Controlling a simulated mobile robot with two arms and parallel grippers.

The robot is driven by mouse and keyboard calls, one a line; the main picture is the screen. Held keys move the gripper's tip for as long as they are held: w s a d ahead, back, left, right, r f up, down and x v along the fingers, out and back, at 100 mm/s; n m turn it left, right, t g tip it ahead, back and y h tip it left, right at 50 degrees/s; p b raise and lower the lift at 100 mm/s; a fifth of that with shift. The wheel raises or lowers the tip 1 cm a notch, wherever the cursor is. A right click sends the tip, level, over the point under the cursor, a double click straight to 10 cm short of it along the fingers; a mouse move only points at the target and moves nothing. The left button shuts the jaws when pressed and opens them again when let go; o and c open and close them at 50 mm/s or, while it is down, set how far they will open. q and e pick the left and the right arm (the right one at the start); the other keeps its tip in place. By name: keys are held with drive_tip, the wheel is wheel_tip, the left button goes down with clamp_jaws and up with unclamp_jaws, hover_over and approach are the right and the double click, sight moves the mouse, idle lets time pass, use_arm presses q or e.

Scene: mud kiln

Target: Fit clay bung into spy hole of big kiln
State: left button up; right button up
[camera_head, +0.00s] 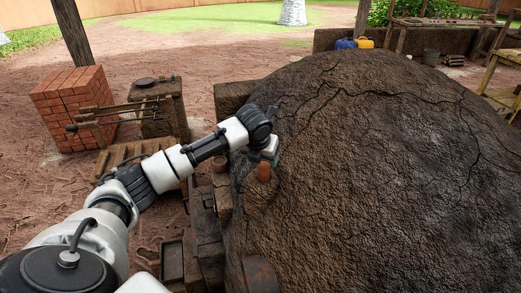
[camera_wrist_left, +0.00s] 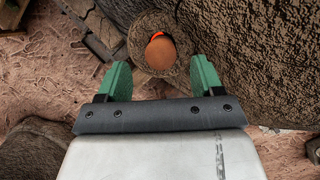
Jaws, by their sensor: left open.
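The clay bung (camera_head: 264,172) is an orange-brown rounded plug at the left side of the big kiln (camera_head: 370,150), a large cracked mud dome. In the left wrist view the bung (camera_wrist_left: 160,52) sits within a round mud collar (camera_wrist_left: 150,20), with a bright orange-red glow at its far edge. I cannot tell how deep it sits. My left gripper (camera_wrist_left: 158,82) has its green fingers spread, with nothing between them. The bung lies just beyond the fingertips, apart from them. In the head view the left gripper (camera_head: 272,158) is small beside the kiln wall. My right gripper is not in view.
A red brick stack (camera_head: 70,105) and a small block stand with iron tools (camera_head: 155,105) are at the left. Stone blocks (camera_head: 208,235) line the kiln's left foot. Bare earth (camera_head: 190,50) lies open behind. A wooden table (camera_head: 505,75) stands far right.

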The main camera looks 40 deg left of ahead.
use_arm(q)
drive_tip(key=v, duration=0.5)
drive_tip(key=shift+r, duration=0.2)
